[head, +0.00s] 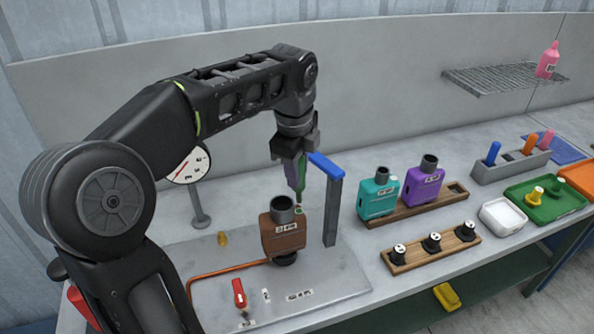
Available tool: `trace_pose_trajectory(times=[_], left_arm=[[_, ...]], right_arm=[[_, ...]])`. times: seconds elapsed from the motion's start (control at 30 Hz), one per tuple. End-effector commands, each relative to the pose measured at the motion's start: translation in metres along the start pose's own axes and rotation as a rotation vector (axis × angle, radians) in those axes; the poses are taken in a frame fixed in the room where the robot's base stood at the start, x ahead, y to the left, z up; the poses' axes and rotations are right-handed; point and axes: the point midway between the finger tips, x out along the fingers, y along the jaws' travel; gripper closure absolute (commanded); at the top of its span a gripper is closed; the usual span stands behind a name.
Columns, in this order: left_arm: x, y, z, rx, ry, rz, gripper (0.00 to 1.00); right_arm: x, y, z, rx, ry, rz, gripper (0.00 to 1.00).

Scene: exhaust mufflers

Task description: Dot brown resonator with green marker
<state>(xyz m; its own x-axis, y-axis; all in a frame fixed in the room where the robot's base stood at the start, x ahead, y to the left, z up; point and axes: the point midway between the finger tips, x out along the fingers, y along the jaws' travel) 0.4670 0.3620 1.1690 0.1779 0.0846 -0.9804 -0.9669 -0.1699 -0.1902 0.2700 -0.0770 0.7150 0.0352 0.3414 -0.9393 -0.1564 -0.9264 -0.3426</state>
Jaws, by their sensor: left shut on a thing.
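My left gripper (296,152) comes down from above, shut on a green marker (300,176) with its tip pointing down. A purplish strip shows along the left side of the marker. The brown resonator (284,236) stands upright on a grey plate, with a dark round neck on top and a pale label on its front. The marker's lower end is just above the resonator's top, right of the neck. A small green spot shows there; I cannot tell whether it is ink or whether the tip touches. My right gripper is not in view.
A grey post with a blue top arm (333,205) stands close right of the marker. A dial gauge (190,165) is behind left. A red-handled valve (239,293) is in front. Teal (377,199) and purple (423,187) resonators stand on a wooden rack (415,206) to the right.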

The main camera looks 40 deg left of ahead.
Motion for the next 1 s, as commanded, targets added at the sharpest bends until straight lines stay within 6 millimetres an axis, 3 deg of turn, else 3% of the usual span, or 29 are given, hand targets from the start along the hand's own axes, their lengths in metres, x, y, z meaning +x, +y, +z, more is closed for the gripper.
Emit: trace_pose_trajectory(times=[0.17, 0.4, 1.0], left_arm=[[-0.02, -0.004, 0.001, 0.0, 0.0, -0.001, 1.0], [-0.034, -0.007, 0.002, 0.0, 0.001, -0.003, 1.0], [-0.037, -0.008, 0.002, 0.0, 0.0, -0.002, 1.0]], right_arm=[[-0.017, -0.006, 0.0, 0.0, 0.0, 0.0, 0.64], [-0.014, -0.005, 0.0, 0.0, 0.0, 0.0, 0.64], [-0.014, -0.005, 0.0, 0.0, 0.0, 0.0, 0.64]])
